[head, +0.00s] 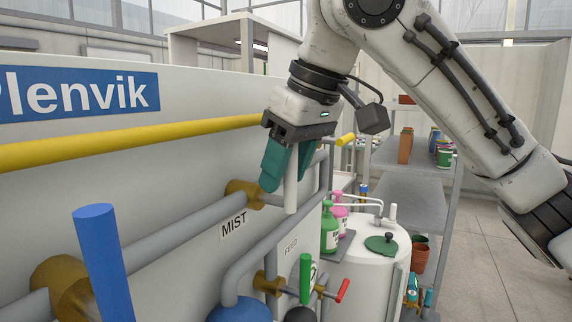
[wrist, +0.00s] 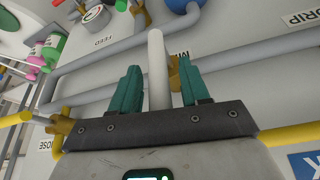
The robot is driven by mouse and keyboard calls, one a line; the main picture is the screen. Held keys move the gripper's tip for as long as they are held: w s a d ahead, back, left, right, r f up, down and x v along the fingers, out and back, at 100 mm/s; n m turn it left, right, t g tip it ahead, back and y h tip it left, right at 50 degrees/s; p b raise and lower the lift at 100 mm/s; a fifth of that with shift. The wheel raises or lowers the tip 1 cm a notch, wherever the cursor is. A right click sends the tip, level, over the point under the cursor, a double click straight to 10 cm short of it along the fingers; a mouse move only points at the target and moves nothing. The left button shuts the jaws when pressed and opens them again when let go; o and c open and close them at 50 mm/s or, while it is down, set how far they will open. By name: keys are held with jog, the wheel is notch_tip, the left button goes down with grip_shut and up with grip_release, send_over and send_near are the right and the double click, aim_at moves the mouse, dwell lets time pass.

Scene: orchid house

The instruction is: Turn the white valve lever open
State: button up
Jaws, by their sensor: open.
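The white valve lever (head: 290,188) stands upright in the head view, by the grey pipe with the MIST label (head: 233,225). Its brass valve body (head: 242,190) is just left of it. My gripper (head: 287,170) reaches down from above with its teal fingers apart around the lever's upper part.
A blue lever (head: 103,262) stands at the near left. Green (head: 305,278) and red (head: 343,290) levers are below the gripper, and a yellow one (head: 345,139) beyond it. A yellow pipe (head: 130,143) crosses the panel. A white tank (head: 365,270) stands right; open floor (head: 482,265) lies farther right.

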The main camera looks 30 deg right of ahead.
jog(key=shift+c, duration=0.4)
grip_shut()
